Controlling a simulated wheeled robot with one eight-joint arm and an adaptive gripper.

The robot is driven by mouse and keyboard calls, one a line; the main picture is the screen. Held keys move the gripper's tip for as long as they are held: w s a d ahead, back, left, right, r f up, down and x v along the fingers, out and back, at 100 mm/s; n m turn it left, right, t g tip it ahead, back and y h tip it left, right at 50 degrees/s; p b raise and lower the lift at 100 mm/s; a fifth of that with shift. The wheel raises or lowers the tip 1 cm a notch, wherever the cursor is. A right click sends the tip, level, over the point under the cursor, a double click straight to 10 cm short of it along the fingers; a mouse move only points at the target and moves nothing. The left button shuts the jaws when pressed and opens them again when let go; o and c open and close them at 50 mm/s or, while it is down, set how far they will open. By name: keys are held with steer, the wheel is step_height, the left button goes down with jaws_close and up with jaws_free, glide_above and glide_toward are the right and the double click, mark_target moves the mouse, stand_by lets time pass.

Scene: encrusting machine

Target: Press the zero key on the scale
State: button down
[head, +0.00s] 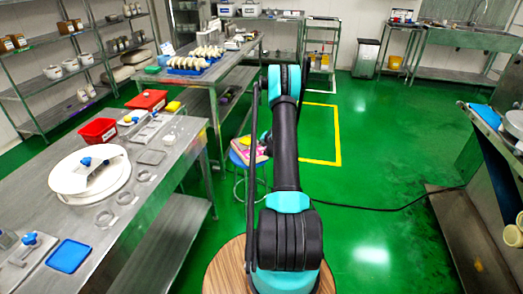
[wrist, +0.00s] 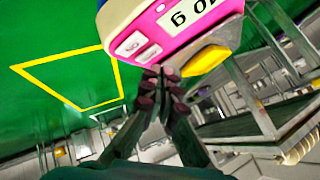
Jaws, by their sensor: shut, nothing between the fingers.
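The scale (wrist: 190,25) shows large at the top of the wrist view, turned over, with a pink front panel and a display (wrist: 192,14). Two small white labelled keys (wrist: 133,43) (wrist: 149,53) sit on the panel beside the display; their lettering is too blurred to read. In the head view the pink scale (head: 254,151) is partly hidden behind my arm, on a blue stool. My gripper (wrist: 164,76) is shut and empty, its dark fingertips just by the panel's edge near the white keys. I cannot tell whether they touch it.
A yellow part (wrist: 206,58) shows beside the scale's panel. The blue stool (head: 236,160) stands between a steel table (head: 165,205) at left and open green floor at right. A back table (head: 215,75) holds blue trays. A black cable (head: 390,207) crosses the floor.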

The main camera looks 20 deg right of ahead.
mark_target(262, 149)
steer(key=shift+f, duration=0.15)
steer(key=shift+f, duration=0.3)
steer(key=shift+f, duration=0.3)
stand_by(0.6)
steer(key=shift+r, duration=0.75)
steer(key=shift+r, duration=2.5)
